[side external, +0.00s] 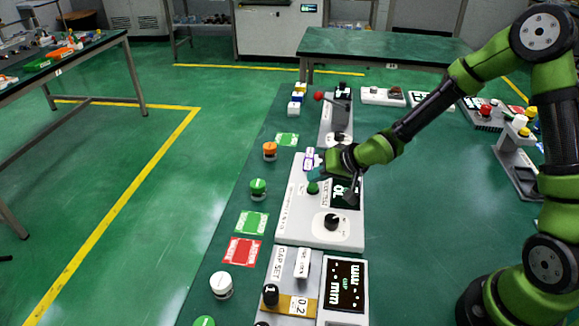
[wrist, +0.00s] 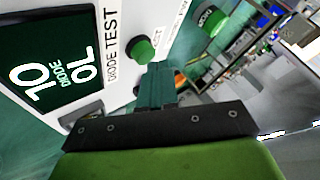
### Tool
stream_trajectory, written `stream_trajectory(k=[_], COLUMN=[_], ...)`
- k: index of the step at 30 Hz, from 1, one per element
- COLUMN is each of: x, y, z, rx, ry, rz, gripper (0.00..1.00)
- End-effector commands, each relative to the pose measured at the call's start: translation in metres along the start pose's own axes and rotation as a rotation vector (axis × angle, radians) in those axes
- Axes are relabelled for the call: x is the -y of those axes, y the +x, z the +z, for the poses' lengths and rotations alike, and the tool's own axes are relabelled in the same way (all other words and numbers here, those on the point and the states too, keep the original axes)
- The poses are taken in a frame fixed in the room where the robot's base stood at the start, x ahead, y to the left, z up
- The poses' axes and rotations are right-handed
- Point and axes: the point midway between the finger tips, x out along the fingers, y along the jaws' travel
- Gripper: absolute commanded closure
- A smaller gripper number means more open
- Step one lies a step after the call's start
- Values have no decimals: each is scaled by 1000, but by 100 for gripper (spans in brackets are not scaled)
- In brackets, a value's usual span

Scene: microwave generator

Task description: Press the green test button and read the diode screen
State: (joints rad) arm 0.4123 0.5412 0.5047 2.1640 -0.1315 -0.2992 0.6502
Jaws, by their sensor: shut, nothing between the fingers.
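The green test button (side external: 313,188) is a round knob-like cap on the white panel (side external: 298,212). In the wrist view the green button (wrist: 142,48) stands beside the printed words "DIODE TEST". The dark diode screen (side external: 345,193) lies to its right; in the wrist view the screen (wrist: 50,55) shows "OL", "DIODE" and "OL" in pale letters, tilted. My gripper (side external: 316,174) is shut and empty, with teal fingers just above the button in the side view. In the wrist view my fingertips (wrist: 158,68) lie close below the button; I cannot tell whether they touch it.
A black dial (side external: 332,222) sits lower on the same panel. A red-knobbed lever device (side external: 320,96) stands behind it. Green and orange capped jars (side external: 258,190) and green and red cards (side external: 243,250) line the left edge. A gap-set unit (side external: 345,284) is in front.

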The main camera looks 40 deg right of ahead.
Motion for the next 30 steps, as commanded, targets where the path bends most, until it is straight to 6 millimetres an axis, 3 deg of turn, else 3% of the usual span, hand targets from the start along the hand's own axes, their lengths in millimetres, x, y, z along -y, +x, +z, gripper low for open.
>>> stream_trajectory(k=[30], x=[-6], y=[8], z=[6], rx=[1], ry=[2], rz=[1], gripper=[100])
